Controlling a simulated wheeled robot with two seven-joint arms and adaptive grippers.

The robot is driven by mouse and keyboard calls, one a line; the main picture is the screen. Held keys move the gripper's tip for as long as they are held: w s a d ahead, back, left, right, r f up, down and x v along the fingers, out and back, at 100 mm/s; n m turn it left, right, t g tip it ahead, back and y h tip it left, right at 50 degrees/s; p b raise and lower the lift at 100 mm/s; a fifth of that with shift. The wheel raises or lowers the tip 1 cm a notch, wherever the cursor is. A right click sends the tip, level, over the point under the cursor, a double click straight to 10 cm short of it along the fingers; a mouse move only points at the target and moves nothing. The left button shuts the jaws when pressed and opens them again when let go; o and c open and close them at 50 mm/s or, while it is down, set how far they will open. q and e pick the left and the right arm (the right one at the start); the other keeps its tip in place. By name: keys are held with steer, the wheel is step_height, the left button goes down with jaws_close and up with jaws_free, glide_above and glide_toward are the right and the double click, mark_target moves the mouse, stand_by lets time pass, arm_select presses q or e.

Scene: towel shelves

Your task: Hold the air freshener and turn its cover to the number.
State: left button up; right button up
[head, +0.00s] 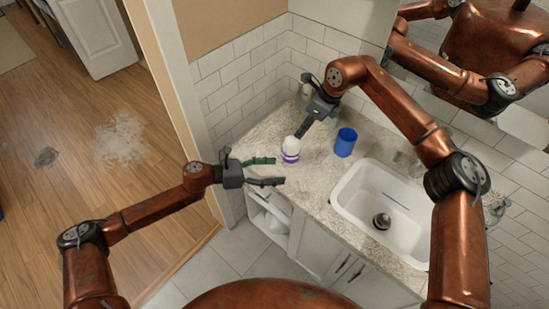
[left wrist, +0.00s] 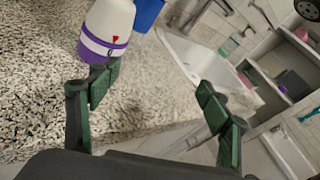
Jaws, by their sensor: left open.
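The air freshener (head: 290,150), a white rounded bottle with a purple band, stands on the speckled counter near its left edge. It also shows at the top of the left wrist view (left wrist: 107,30), with a small red mark above the band. My left gripper (head: 279,171) is open and empty at the counter's edge, just below the air freshener and apart from it. My right gripper (head: 302,132) points down from above, its tip close to the air freshener's upper right side. I cannot tell whether it touches, or how its fingers stand.
A blue cup (head: 345,142) stands right of the air freshener. A white sink (head: 350,200) is set in the counter further right. A tiled wall (head: 240,75) closes off the back. A mirror (head: 480,60) at the upper right reflects my arm. An open shelf (head: 268,222) is below the counter.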

mark_target(290, 154)
arm_select(q)
steer(key=w+t+y, duration=0.1)
steer(key=w+d+t, duration=0.1)
steer(key=w, duration=0.1)
steer(key=shift+d+r+n+y, duration=0.1)
steer(key=shift+d+n+y, duration=0.05)
steer(key=shift+n+y, duration=0.2)
steer(key=w+t+y, duration=0.1)
steer(key=w+a+f+y, duration=0.1)
steer(key=shift+w+n+t, duration=0.35)
steer(key=shift+t, duration=0.05)
steer(key=shift+w+a+f+t+y, duration=0.2)
steer(key=shift+w+f+t+y, duration=0.1)
steer(key=shift+y, duration=0.15)
steer(key=shift+x, duration=3.9)
steer(key=shift+a+f, duration=0.1)
steer(key=shift+a, duration=0.05)
steer(key=shift+c, duration=0.3)
steer(key=c, duration=1.4)
